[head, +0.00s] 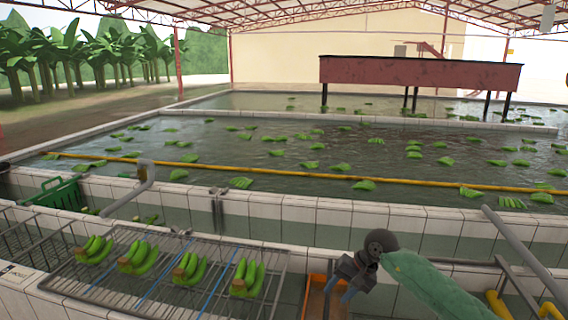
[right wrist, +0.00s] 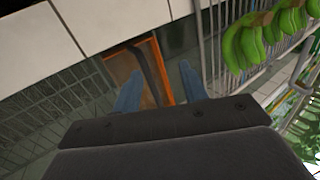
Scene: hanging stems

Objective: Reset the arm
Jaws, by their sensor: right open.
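My right gripper (head: 337,284) hangs at the lower middle right of the head view, at the end of my green-sleeved arm. It points down over an orange crate or frame (head: 316,298), to the right of the wire rack. In the right wrist view its two blue fingertips (right wrist: 160,88) are apart with nothing between them. The orange piece (right wrist: 150,70) shows beyond them, below the gripper. Several green banana bunches (head: 194,267) lie in a row on the wire rack, apart from the gripper; some also show in the right wrist view (right wrist: 262,38). My left gripper is not in view.
The wire rack (head: 68,287) with blue strips stands at the lower left. A tiled wall (head: 300,211) borders the water tanks with floating bunches. Grey pipes (head: 522,250) and yellow pipes (head: 497,304) stand at the right. A green crate (head: 58,193) is at the left.

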